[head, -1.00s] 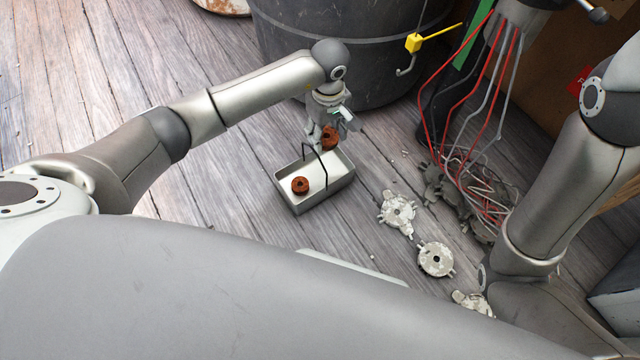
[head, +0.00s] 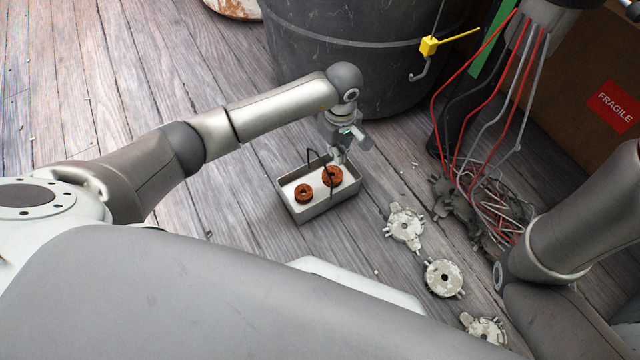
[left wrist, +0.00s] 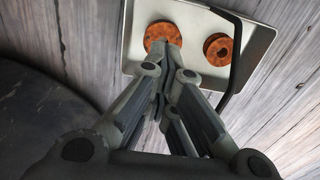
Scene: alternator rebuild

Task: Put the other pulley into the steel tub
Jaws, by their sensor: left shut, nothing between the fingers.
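The steel tub (head: 318,209) stands on the plank floor with a thin black handle. Two rust-orange pulleys appear within it: one (head: 304,193) toward the left, the other (head: 332,176) toward the right. My left gripper (head: 340,158) is at the tub's far side, right by the right-hand pulley, with its fingers shut and nothing between them. The left wrist view shows the shut fingertips (left wrist: 171,60) overlapping the edge of one pulley (left wrist: 160,33); I cannot tell whether they touch it. The other pulley (left wrist: 219,49) lies apart, near the handle. My right gripper is out of view.
A large dark drum (head: 350,60) stands just behind the tub. To the right lie pale metal housings (head: 405,226) and a heap of red and grey wires (head: 485,195). A yellow-tagged hook (head: 429,46) hangs near the drum. The floor left of the tub is clear.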

